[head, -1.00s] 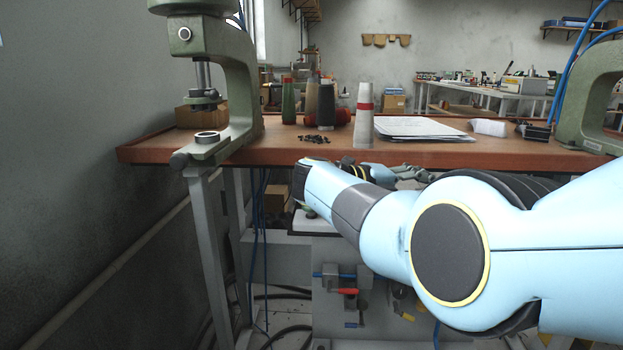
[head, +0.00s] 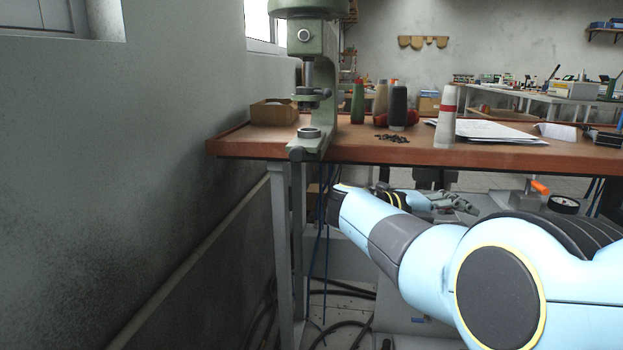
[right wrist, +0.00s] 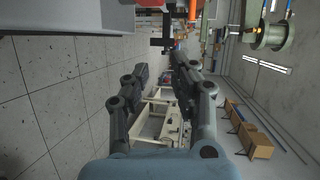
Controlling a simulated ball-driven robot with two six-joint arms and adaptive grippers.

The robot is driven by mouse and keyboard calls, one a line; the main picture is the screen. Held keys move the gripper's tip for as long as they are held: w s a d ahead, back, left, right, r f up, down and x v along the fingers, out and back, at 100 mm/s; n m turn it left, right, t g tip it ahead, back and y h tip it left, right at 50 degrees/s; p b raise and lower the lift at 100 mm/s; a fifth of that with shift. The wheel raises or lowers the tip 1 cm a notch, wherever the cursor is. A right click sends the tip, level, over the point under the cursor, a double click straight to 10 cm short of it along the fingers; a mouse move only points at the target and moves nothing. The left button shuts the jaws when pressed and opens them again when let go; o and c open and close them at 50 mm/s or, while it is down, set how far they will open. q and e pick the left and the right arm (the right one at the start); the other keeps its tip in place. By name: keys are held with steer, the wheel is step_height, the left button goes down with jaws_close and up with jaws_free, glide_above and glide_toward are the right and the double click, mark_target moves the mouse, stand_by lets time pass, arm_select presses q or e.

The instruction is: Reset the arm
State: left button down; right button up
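My right arm, light blue with grey bands, reaches across the lower right of the head view, below and in front of the wooden bench top (head: 480,157). My right gripper (head: 455,202) shows small beyond the forearm, partly hidden by it, under the bench's front edge. In the right wrist view my right gripper (right wrist: 160,68) has its two dark fingers apart, with nothing between them. My left gripper is in neither view.
A green press (head: 325,85) stands on the bench's left end, with a cardboard box (head: 272,112) beside it. A grey wall (head: 130,160) fills the left side. Cables hang below the bench.

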steer(key=s+d+f+n+t+y, duration=0.2)
steer(key=s+d+f+n+t, duration=0.2)
steer(key=s+f+n, duration=0.7)
steer(key=s+d+f+n+t+y, duration=0.1)
steer(key=s+d+f+n+t, duration=0.3)
steer(key=s+f, duration=1.15)
steer(key=s+a+f+n+g+y+p, duration=0.1)
steer(key=s+a+f+n+y, duration=0.2)
steer(key=s+f+n+y, duration=0.9)
steer(key=s+f+n+g, duration=0.3)
steer(key=s+f, duration=0.3)
steer(key=s, duration=0.6)
steer(key=s+f+n+g, duration=0.4)
steer(key=s+f+g, duration=0.2)
steer(key=s, duration=0.7)
steer(key=shift+a+g, duration=0.3)
steer(key=shift+a, duration=0.15)
steer(key=shift+w, duration=0.1)
